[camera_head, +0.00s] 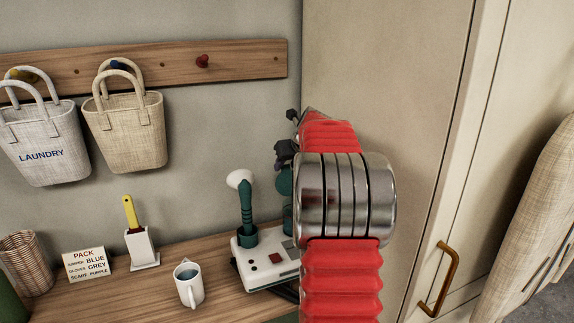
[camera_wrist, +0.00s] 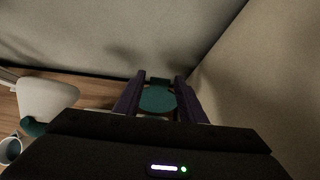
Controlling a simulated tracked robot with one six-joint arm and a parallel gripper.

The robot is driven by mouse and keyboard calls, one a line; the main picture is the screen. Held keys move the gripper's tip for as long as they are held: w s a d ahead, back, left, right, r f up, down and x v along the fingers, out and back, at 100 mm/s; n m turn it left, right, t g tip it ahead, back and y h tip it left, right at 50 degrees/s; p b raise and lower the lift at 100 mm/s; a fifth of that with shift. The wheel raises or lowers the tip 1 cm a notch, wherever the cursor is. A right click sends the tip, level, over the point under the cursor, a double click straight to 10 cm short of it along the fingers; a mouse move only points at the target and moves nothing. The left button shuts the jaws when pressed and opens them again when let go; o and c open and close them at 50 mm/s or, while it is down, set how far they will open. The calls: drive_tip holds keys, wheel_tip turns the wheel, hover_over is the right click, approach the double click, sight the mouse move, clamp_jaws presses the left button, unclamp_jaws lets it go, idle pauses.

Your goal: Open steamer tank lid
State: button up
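The steamer (camera_head: 262,262) stands on the bench in the head view, with a white base and a green-handled white steam head (camera_head: 240,181). Its teal tank (camera_head: 288,219) is partly hidden behind my arm. A rounded teal part, apparently the tank lid (camera_head: 285,181), shows above the tank, just below my gripper (camera_head: 284,150). In the wrist view the teal lid disc (camera_wrist: 157,99) lies between the two fingers of my gripper (camera_wrist: 159,80). The fingers are apart, one on each side of it. I cannot tell whether they press on it.
A white mug (camera_head: 188,284), a brush in a white holder (camera_head: 142,248), a sign (camera_head: 87,264) and a wicker basket (camera_head: 27,262) stand left on the bench (camera_head: 215,258). Two bags hang from the peg rail (camera_head: 230,60). A tall cabinet (camera_head: 385,75) is close on the right.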

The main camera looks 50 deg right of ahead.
sight(285, 174)
clamp_jaws()
idle(0.3)
drive_tip(key=shift+s+a, duration=0.45)
drive_tip(key=shift+s, duration=0.4)
drive_tip(key=shift+s+a, duration=0.25)
drive_tip(key=shift+s, duration=0.2)
drive_tip(key=shift+f, duration=0.15)
unclamp_jaws()
drive_tip(key=shift+o, duration=1.1)
